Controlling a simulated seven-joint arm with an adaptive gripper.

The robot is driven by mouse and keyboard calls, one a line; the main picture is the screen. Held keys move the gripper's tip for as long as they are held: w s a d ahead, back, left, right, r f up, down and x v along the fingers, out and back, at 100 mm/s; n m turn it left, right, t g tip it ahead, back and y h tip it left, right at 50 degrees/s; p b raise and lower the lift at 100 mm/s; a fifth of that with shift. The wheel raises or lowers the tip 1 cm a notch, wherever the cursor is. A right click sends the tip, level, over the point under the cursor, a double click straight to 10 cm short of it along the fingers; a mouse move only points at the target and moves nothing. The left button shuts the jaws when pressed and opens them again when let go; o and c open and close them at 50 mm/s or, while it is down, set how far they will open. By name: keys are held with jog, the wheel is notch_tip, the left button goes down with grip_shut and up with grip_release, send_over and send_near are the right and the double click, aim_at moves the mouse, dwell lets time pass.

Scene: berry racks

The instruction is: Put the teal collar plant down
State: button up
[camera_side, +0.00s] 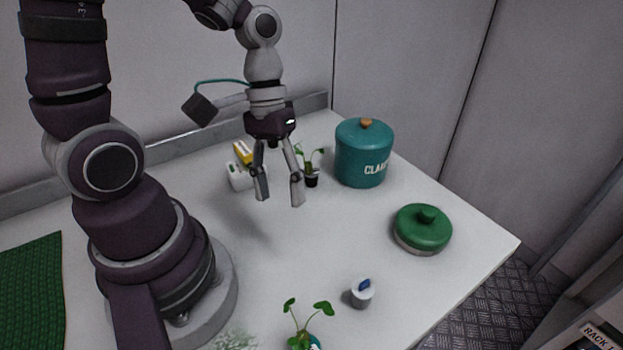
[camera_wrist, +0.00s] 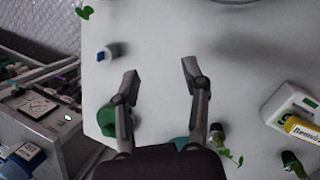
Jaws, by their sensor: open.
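The teal collar plant (camera_side: 314,342) stands at the bottom edge of the side view, with green leaves above a teal rim; its lower part is cut off by the frame. Green leaves (camera_wrist: 84,12) at the top left of the wrist view appear to be the same plant. My gripper (camera_side: 280,200) is open and empty, above the table toward the back, well away from that plant. In the wrist view its two fingers (camera_wrist: 160,74) are spread with bare table between them. A dark-potted plant (camera_side: 312,178) shows just behind and right of my gripper, also in the wrist view (camera_wrist: 217,137).
A teal canister (camera_side: 364,160) stands at the back right, a green lidded tin (camera_side: 423,230) in front of it. A small grey cup with a blue top (camera_side: 361,295) is near the front. The table's middle is clear.

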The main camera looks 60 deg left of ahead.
aim_at(303, 338)
jog(key=s+d+f+n+g+h, duration=0.1)
jog(key=n+h, duration=0.1)
jog(key=s+d+f+n+g+h, duration=0.1)
jog(key=f+n+h, duration=0.1)
jog(key=h, duration=0.1)
jog(key=s+d+f+n+g+h, duration=0.1)
jog(key=d+f+n+h, duration=0.1)
jog(key=n, duration=0.1)
jog(key=shift+f+h, duration=0.25)
jog(key=shift+h, duration=0.15)
jog(key=shift+d+f+n+h, duration=0.1)
jog(key=shift+d+n+h, duration=0.1)
jog(key=shift+n+h, duration=0.25)
jog(key=shift+n, duration=0.25)
jog(key=x, duration=1)
jog(key=shift+w+d+r, duration=0.2)
jog(key=shift+d+r, duration=0.05)
jog(key=shift+d, duration=0.35)
grip_shut()
